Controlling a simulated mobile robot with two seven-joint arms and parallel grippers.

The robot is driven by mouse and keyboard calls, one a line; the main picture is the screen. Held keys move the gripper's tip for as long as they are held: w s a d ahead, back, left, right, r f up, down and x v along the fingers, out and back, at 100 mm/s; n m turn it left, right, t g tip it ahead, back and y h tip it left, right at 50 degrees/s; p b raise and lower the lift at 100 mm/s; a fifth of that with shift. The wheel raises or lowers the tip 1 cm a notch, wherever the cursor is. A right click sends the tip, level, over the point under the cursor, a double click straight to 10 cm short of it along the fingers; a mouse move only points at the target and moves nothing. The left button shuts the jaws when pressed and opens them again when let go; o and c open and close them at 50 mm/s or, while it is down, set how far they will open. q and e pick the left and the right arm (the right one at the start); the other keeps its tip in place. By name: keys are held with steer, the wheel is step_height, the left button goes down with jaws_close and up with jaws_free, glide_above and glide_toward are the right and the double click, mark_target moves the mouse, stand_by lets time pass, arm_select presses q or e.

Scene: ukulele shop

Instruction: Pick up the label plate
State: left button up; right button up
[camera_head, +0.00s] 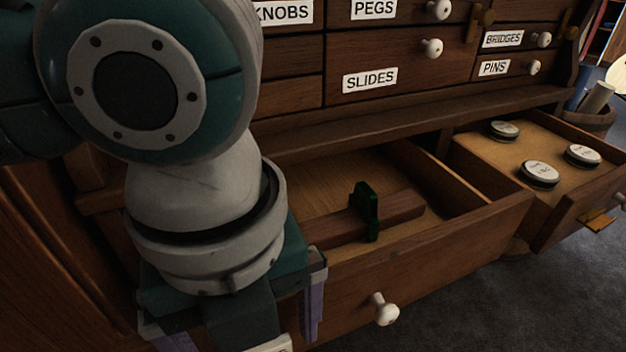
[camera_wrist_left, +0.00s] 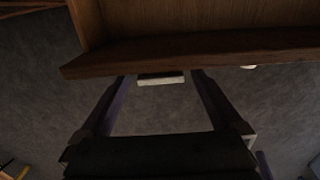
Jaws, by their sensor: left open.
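A small white label plate shows in the wrist view (camera_wrist_left: 161,79) against the lower edge of the wooden drawer front. In the head view, a bit of a white plate with dark lettering (camera_head: 274,346) shows at the bottom edge, mostly hidden by my left gripper. My left gripper (camera_wrist_left: 164,77) is open, with its purple fingers on either side of the plate. Whether the fingers touch it I cannot tell. My right gripper is not in view.
An open drawer (camera_head: 440,246) with a white knob (camera_head: 384,309) holds a wooden bar (camera_head: 402,207) with a dark green piece (camera_head: 367,211). Another open drawer (camera_head: 578,200) on the right holds several round tins. The labelled cabinet (camera_head: 400,70) stands behind. Grey floor is open at lower right.

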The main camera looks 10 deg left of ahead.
arm_select(q)
steer(key=shift+c, duration=0.2)
steer(key=c, duration=1.3)
steer(key=shift+r, duration=0.2)
